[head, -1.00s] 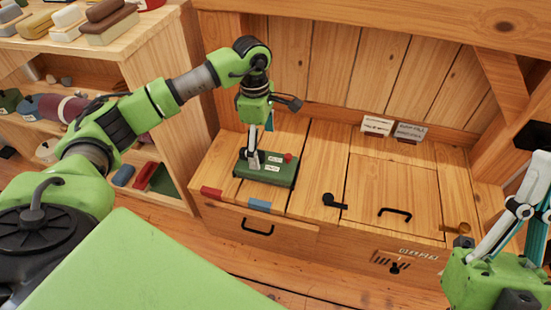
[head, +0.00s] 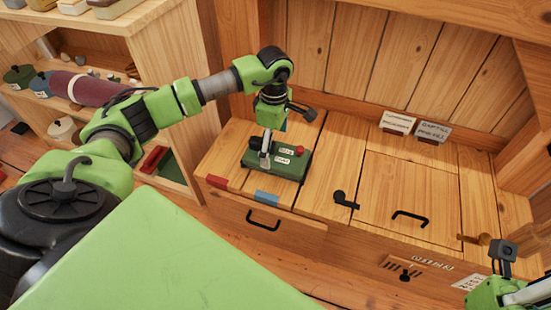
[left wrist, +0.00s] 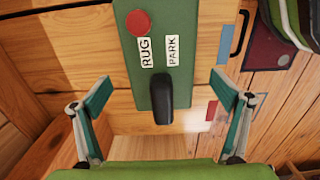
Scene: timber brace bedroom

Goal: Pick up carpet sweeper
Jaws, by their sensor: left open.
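The carpet sweeper (head: 292,165) is a dark green box with a red button and white labels. It lies flat on the wooden bench top. In the left wrist view the sweeper (left wrist: 183,85) shows labels "RUG" and "PARK" and a black handle-like part. My left gripper (head: 266,150) is above the sweeper in the head view, partly covering it. In the left wrist view its fingers (left wrist: 160,84) are spread wide, one on each side of the sweeper with gaps between. My right gripper (head: 515,292) is partly cut off at the lower right; its finger opening is unclear.
The bench top (head: 325,190) has red and blue patches at its front left, a black latch (head: 345,201) and a black hatch handle (head: 410,217). Shelves with several items are at the left.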

